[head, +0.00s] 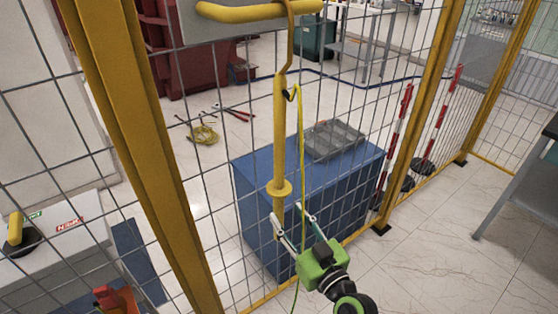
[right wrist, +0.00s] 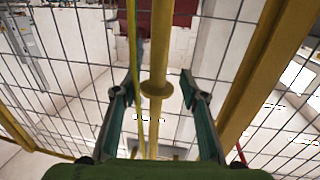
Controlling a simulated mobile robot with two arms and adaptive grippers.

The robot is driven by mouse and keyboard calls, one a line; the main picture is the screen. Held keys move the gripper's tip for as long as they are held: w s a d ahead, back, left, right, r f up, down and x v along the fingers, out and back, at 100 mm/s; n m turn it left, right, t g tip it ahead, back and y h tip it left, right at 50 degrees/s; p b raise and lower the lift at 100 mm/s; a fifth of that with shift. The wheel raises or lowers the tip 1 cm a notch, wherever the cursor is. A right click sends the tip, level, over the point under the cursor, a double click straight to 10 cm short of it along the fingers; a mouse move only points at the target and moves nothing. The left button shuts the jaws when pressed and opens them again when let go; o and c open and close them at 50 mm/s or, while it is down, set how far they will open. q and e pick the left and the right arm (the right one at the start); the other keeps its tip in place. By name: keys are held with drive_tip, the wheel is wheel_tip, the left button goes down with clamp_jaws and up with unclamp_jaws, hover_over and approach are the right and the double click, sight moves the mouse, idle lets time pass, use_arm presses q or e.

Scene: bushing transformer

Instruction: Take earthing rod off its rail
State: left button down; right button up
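The yellow earthing rod (head: 280,135) hangs upright by its brown hook from a yellow rail (head: 258,11) at the top of the mesh fence. It has a round collar low down, and a yellow-green cable (head: 301,150) hangs beside it. My right gripper (head: 287,212) is open near the rod's lower end, below the collar. In the right wrist view the rod (right wrist: 158,45) runs between the spread fingers (right wrist: 158,82), with space on both sides. The cable passes close to the left finger there. My left gripper is not in view.
The yellow-framed mesh fence (head: 140,150) stands close along the rod. Behind it are a blue cabinet (head: 262,195) with a grey tray (head: 333,140), and red-white poles (head: 398,140). A grey table (head: 520,185) is at right. Floor at lower right is clear.

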sight(282, 206)
drive_tip(key=shift+f+p+x, duration=0.15)
drive_tip(key=shift+p+x, duration=0.05)
drive_tip(key=shift+x, duration=1.4)
drive_tip(key=shift+f+p+x, duration=0.2)
drive_tip(key=shift+x, duration=1.45)
drive_tip(key=shift+d, duration=0.15)
clamp_jaws()
drive_tip(key=shift+r, duration=0.1)
